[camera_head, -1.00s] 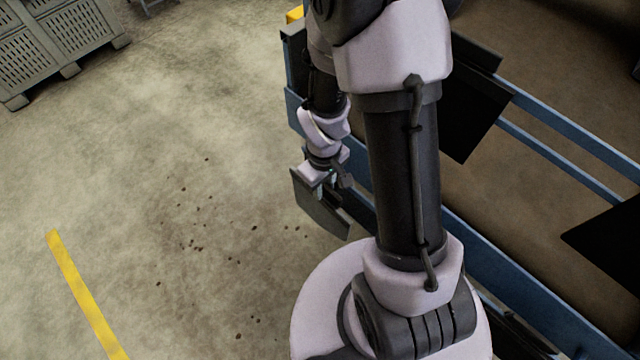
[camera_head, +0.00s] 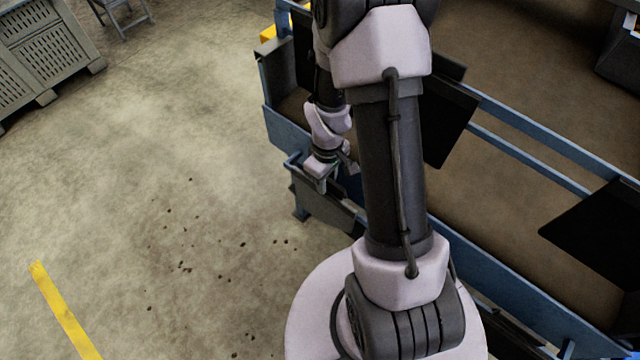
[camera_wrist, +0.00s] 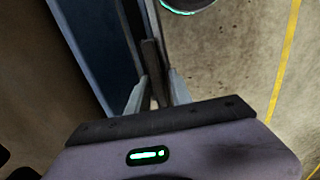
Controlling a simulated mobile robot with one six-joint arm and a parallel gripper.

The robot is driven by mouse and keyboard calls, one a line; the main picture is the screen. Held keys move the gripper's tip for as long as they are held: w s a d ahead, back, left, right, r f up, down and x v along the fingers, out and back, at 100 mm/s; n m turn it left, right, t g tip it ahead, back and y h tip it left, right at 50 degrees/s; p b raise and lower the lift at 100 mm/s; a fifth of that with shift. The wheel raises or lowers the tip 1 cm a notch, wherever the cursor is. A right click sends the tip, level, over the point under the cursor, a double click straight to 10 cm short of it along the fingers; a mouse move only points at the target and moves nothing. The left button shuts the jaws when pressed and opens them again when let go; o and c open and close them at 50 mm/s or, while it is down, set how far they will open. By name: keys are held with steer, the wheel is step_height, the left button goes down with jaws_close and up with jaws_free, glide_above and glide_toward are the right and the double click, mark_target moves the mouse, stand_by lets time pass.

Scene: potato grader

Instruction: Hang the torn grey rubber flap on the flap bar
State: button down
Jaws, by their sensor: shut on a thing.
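In the head view, the grey rubber flap (camera_head: 325,208) hangs below my gripper (camera_head: 323,181), beside the grader's blue frame and above the floor. My gripper is shut on its upper edge. In the wrist view, the flap shows nearly edge-on as a narrow dark strip (camera_wrist: 150,58) between the fingers of my gripper (camera_wrist: 154,92). A blue bar-like part (camera_head: 292,160) shows just left of and behind my gripper in the head view. I cannot tell whether it is the flap bar. My arm hides part of the frame there.
The grader's blue side rail (camera_head: 530,125) runs along the right, with dark panels (camera_head: 450,122) on it. A grey slatted crate (camera_head: 45,55) stands at the upper left, near a small stool (camera_head: 125,15). The concrete floor at left is open, with a yellow line (camera_head: 65,310).

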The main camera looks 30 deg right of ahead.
steer(key=shift+d+f+b, duration=0.1)
steer(key=shift+f+b, duration=1.5)
steer(key=shift+f, duration=0.15)
steer(key=c, duration=1.1)
jaws_free()
steer(key=shift+o, duration=0.2)
steer(key=shift+r, duration=0.1)
step_height(320, 180, up, 18)
steer(key=p, duration=0.7)
steer(key=shift+f, duration=0.25)
steer(key=s+a+r+m+t+y+b, duration=0.1)
steer(key=s+a+r+m+t+b, duration=0.1)
steer(key=a+r, duration=0.5)
steer(key=s+a+r+m+t+y+b, duration=0.1)
steer(key=s+a+r+m+t+b, duration=0.1)
steer(key=s+a+r+m, duration=0.4)
steer(key=s+a+r+t, duration=0.1)
steer(key=s+r, duration=0.2)
steer(key=shift+s+a+r+t, duration=0.15)
steer(key=shift+a+r+t, duration=0.15)
steer(key=shift+t, duration=0.1)
